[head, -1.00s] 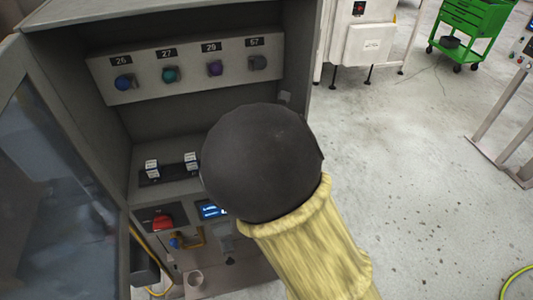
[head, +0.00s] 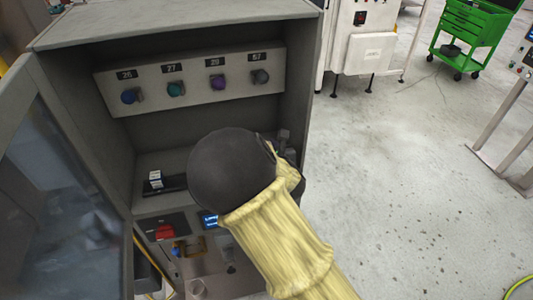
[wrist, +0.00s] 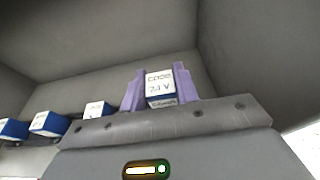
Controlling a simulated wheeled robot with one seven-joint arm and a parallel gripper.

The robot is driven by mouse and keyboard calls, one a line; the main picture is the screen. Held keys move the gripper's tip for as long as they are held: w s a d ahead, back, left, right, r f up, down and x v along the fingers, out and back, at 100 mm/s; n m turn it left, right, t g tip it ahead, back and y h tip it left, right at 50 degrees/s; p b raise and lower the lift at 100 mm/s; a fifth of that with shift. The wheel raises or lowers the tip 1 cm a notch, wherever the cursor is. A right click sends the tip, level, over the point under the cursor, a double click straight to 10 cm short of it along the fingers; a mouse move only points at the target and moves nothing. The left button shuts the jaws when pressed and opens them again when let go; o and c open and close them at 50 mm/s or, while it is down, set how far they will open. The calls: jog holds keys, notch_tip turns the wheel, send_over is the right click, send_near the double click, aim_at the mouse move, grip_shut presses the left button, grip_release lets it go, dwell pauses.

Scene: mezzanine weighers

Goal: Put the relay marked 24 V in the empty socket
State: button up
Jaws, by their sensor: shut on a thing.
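In the wrist view my gripper (wrist: 160,80) has its two purple fingers shut on a white and blue relay (wrist: 159,90), whose face reads 24 V. Several other white and blue relays stand to the left: one near (wrist: 96,110), one further left (wrist: 50,123) and one at the edge (wrist: 12,129). In the head view a relay (head: 155,177) stands on a dark socket strip (head: 160,190) inside the open cabinet. My arm hides the rest of the strip and my fingers there. I cannot make out the empty socket.
The grey cabinet (head: 170,30) has a glazed door (head: 65,180) open on the left. Numbered knobs line a panel (head: 195,78) above the strip. A red switch (head: 166,231) and a small blue screen (head: 209,221) sit below. Open floor (head: 420,180) lies to the right.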

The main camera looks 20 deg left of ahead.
notch_tip(320, 180, down, 3)
jog(key=shift+w+f+p, duration=0.1)
jog(key=shift+p, duration=0.45)
jog(key=shift+f, duration=0.15)
jog(key=shift+f, duration=0.15)
jog(key=o, duration=1.1)
jog(key=shift+c, duration=0.2)
jog(key=shift+r, duration=0.2)
jog(key=b+v, duration=0.4)
jog(key=v, duration=0.8)
